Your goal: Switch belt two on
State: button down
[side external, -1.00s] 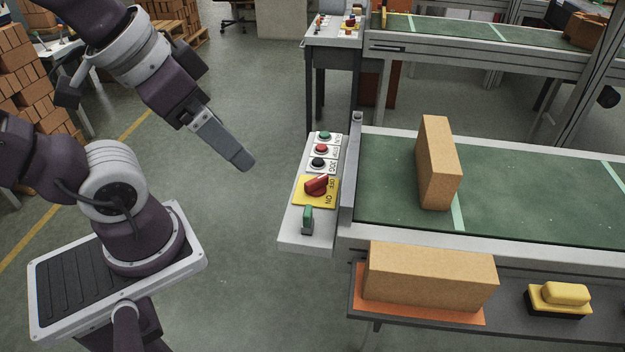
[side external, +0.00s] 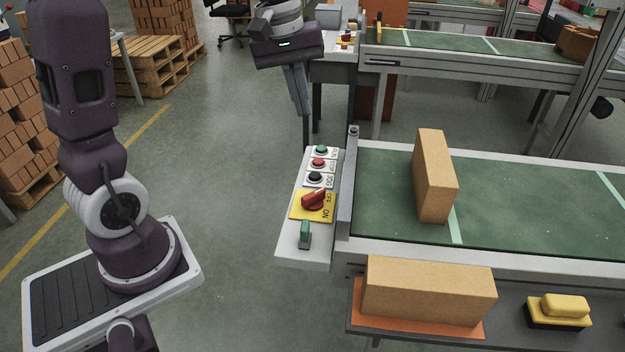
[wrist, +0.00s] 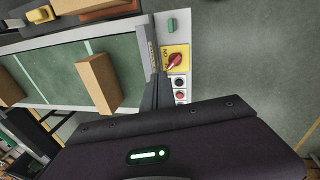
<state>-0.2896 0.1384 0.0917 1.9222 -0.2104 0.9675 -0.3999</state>
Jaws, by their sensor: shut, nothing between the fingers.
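The near belt's control panel (side external: 288,250) holds a red rotary knob (side external: 314,199) on a yellow plate marked ON and OFF. The knob lies at a slant. It also shows in the wrist view (wrist: 174,61). Above it in the picture are a green button (side external: 321,150), a red button (side external: 318,162) and a black button (side external: 315,177). A green lever (side external: 305,233) stands at the panel's near end. My gripper (side external: 305,108) is shut and empty, pointing down beyond the panel's button end, apart from the controls. I see no belt number that I can read.
The near green belt (side external: 540,200) carries an upright brown block (side external: 435,175). A second block (side external: 430,290) lies on an orange mat, left of a yellow-topped item (side external: 558,308). A far belt (side external: 450,45) has its own panel (side external: 345,42). Open floor lies left of the near panel.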

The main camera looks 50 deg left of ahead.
aim_at(313, 198)
jog(key=w+a+f+n+g, duration=0.1)
jog(key=w+a+f+n, duration=0.2)
jog(key=a+f, duration=0.3)
jog(key=w+a+f+n+g+h, duration=0.1)
jog(key=w+a+f+n, duration=0.3)
jog(key=a+f, duration=0.3)
notch_tip(313, 198, down, 4)
jog(key=shift+w+a+f+n+h, duration=0.25)
jog(key=shift+w+a+n+h, duration=0.05)
jog(key=shift+n, duration=0.1)
jog(key=x, duration=0.9)
jog(key=shift+d+f, duration=0.1)
jog(key=shift+f, duration=0.2)
jog(key=shift+d+f, duration=0.15)
jog(key=shift+d, duration=1.9)
